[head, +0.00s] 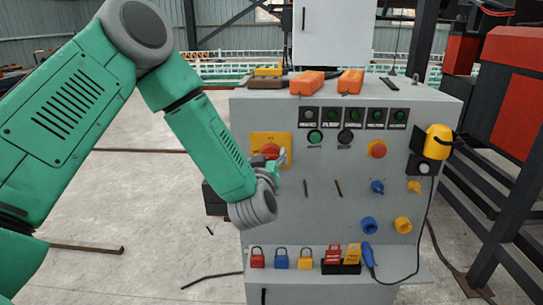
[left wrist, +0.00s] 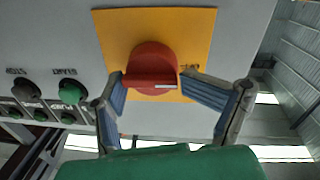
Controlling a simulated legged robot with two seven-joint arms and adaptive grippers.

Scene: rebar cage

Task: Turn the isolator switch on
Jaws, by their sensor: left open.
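The isolator switch is a red rotary knob (head: 271,151) on a yellow square plate (head: 284,138), at the upper left of the grey control cabinet's front. In the left wrist view the red knob (left wrist: 151,70) stands on the yellow plate (left wrist: 199,30), with a raised bar across it and a pale mark on the bar. My left gripper (head: 279,162) is in front of the knob. In the left wrist view my left gripper (left wrist: 157,90) is open, one finger on each side of the knob's lower part. Whether the fingers touch it I cannot tell. My right gripper is not in view.
The grey cabinet (head: 335,222) carries green and black buttons, a red button (head: 377,149) and blue and yellow sockets. Several padlocks, including a red one (head: 257,257), stand on its lower shelf. Orange boxes (head: 307,83) lie on top. A dark cable hangs at the right.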

